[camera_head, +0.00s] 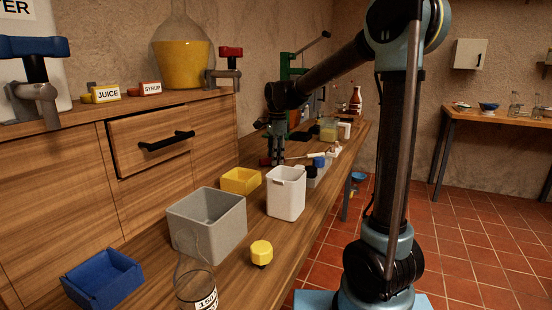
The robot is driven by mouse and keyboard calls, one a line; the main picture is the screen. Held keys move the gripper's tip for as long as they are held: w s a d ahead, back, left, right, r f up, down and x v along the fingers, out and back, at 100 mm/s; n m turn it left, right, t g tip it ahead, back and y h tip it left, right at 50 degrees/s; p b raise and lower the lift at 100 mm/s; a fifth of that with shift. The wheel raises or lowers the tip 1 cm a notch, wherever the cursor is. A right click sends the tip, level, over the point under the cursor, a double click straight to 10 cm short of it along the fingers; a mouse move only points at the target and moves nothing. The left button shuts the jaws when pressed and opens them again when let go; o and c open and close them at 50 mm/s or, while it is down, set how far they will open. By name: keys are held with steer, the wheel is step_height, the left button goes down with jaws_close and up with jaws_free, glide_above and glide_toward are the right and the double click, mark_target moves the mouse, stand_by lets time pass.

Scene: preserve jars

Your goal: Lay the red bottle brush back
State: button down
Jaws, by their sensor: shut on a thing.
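My gripper (277,158) is above the bench top, behind the white container, small and dark in the head view. It is shut on the red bottle brush (265,161), whose small dark red part shows just left of the fingers. The fingers hide much of the brush, and I cannot tell whether it touches the bench. A pale thin rod (305,156) shows right of the fingers; I cannot tell whether it belongs to the brush. A light holder (316,180) with blue and black pieces stands to the right of the gripper.
A white container (286,194), a grey bin (208,222), a yellow tray (240,180), a blue tray (103,282), a yellow-capped item (261,252) and a glass vessel (195,283) stand nearer on the bench. A green press (292,88) and bottles stand behind.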

steer(key=shift+f, duration=0.2)
steer(key=c, duration=1.3)
jaws_free()
steer(key=shift+r, duration=0.15)
steer(key=r, duration=1.1)
steer(key=shift+w+d+r, duration=0.15)
steer(key=shift+w+r, duration=0.05)
steer(key=shift+r, duration=0.1)
